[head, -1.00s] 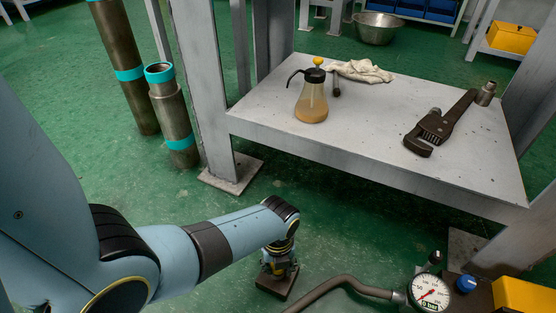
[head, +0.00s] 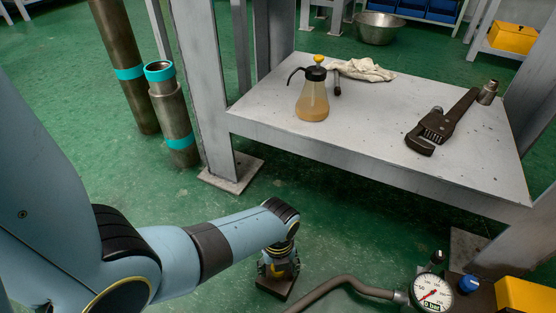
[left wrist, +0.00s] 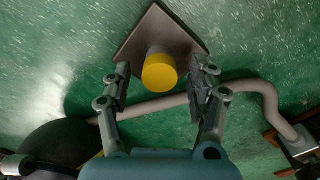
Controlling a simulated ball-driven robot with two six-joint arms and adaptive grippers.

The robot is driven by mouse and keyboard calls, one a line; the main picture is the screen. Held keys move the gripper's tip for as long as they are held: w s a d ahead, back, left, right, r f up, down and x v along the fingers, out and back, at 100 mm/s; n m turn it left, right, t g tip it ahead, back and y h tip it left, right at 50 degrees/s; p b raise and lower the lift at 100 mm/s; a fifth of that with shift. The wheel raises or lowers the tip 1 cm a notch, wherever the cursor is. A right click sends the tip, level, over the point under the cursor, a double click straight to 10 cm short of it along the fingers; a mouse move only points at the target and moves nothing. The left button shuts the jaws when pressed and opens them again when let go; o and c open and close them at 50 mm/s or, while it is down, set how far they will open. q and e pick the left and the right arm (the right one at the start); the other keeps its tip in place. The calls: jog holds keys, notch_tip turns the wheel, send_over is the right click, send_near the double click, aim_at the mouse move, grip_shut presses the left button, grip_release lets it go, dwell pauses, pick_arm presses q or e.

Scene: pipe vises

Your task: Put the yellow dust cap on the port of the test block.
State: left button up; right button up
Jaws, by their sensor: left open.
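The yellow dust cap (left wrist: 159,72) shows in the left wrist view as a round yellow top on a short cylinder, above a brown square plate (left wrist: 178,38). My left gripper (left wrist: 160,84) is open, with one finger on each side of the cap and gaps between. In the head view my left gripper (head: 279,264) points down at the plate (head: 275,284), low near the floor, and mostly hides the cap. I cannot tell whether the cap sits on a port. A pressure gauge (head: 432,294) and a brown block (head: 474,299) are at lower right. My right gripper is not in view.
A grey hose (head: 345,280) runs from the gauge past the plate. A blue knob (head: 468,284) and a yellow box (head: 525,296) are beside the gauge. A grey shelf (head: 370,120) holds an oil can (head: 312,100), rag and wrench. Two pipes (head: 175,115) stand left.

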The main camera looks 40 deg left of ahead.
pick_arm(q)
notch_tip(320, 180, up, 12)
dwell(0.5)
jog(key=shift+s+f, duration=0.1)
